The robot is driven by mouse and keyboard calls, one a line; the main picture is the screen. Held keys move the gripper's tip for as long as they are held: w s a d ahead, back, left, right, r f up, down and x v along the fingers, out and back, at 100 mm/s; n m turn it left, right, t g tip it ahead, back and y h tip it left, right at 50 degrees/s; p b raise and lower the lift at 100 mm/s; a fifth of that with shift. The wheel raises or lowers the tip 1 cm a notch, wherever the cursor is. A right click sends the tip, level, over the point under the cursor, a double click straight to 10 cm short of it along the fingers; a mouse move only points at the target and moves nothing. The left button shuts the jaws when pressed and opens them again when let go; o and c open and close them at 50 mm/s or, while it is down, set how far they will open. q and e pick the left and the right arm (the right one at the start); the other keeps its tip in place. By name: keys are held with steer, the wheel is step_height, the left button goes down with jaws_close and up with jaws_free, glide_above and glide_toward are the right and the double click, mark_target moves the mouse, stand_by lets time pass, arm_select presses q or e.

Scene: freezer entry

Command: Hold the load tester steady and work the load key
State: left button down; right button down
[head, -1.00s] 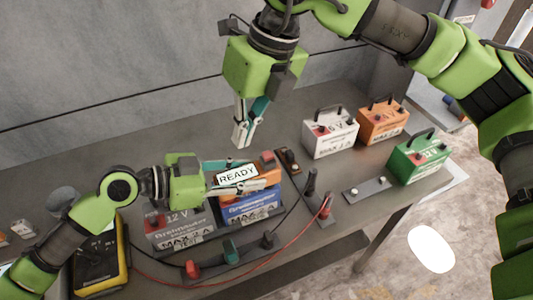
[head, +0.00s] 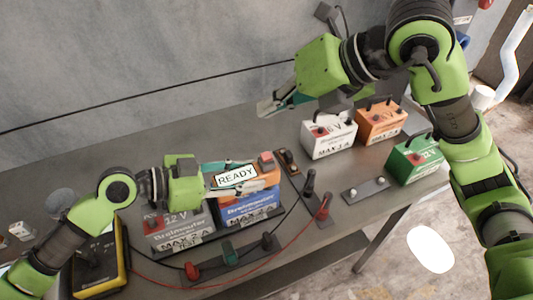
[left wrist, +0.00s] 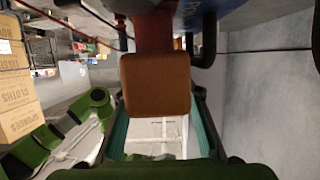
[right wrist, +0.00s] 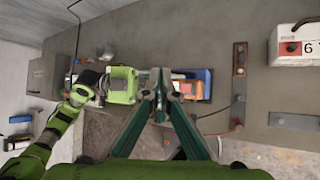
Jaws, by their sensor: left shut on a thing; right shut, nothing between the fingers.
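The load tester (head: 232,178), an orange box with a white display reading READY and a red key (head: 266,157) at its far right end, sits at the top of the blue battery (head: 250,210). My left gripper (head: 250,178) is shut on the tester from the left, one finger along each side. In the left wrist view an orange-brown block (left wrist: 155,83) fills the middle between the fingers. My right gripper (head: 266,107) is shut and empty, raised behind and above the tester, apart from it. It also shows in the right wrist view (right wrist: 160,92), partly covering the tester.
A grey 12 V battery (head: 180,230) stands left of the blue one, with a yellow meter-like unit (head: 100,268) further left. White (head: 328,135), orange (head: 381,123) and green (head: 415,160) batteries stand at the right. Red and black cables and terminal strips lie in front.

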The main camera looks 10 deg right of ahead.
mark_target(270, 156)
steer(key=shift+f, duration=4.4)
steer(key=shift+f, duration=0.4)
steer(key=shift+f, duration=0.5)
steer(key=shift+r, duration=0.9)
steer(key=shift+r, duration=0.1)
